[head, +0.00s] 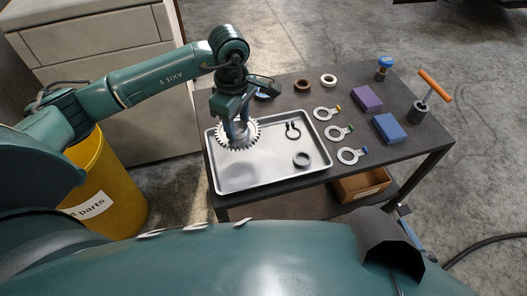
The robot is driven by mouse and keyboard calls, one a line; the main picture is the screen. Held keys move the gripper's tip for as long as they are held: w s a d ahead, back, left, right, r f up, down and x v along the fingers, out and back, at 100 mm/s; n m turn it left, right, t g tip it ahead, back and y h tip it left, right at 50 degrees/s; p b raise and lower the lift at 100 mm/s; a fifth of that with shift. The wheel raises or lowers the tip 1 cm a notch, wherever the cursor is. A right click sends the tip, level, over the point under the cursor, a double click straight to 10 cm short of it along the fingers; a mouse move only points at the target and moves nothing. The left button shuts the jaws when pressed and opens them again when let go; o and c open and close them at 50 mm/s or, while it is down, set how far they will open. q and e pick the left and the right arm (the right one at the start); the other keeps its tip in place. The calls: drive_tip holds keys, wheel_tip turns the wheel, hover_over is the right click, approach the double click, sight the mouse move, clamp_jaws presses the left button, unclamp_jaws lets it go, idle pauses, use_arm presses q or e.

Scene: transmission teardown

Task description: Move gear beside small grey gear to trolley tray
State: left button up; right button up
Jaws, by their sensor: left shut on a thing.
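A silver toothed gear (239,143) is at the left part of the metal tray (243,179) on the dark trolley. My left gripper (240,131) comes down over the gear's middle and is shut on it. The gear lies level, in or just above the tray; I cannot tell if it touches the floor of the tray. The fingertips are partly hidden by the gripper body. No small grey gear can be made out for certain. My right gripper does not show.
The tray also holds a dark snap ring (293,131) and a grey ring (301,159). To its right lie several tagged rings, a purple box (368,98), a blue box (389,128) and an orange-handled tool (434,87). A yellow bin (112,196) stands left.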

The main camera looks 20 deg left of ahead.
use_arm(q)
wheel_tip(320, 180, down, 5)
drive_tip(key=shift+f+b, duration=0.1)
drive_tip(key=shift+b, duration=0.35)
drive_tip(key=shift+f+b, duration=0.4)
drive_tip(key=shift+f, duration=1.85)
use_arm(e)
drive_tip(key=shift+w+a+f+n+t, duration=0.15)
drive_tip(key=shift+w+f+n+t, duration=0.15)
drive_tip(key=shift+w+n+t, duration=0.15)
use_arm(q)
drive_tip(key=shift+f, duration=0.1)
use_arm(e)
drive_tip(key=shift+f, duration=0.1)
use_arm(q)
drive_tip(key=o, duration=0.9)
drive_tip(key=shift+f, duration=0.15)
drive_tip(key=o, duration=0.5)
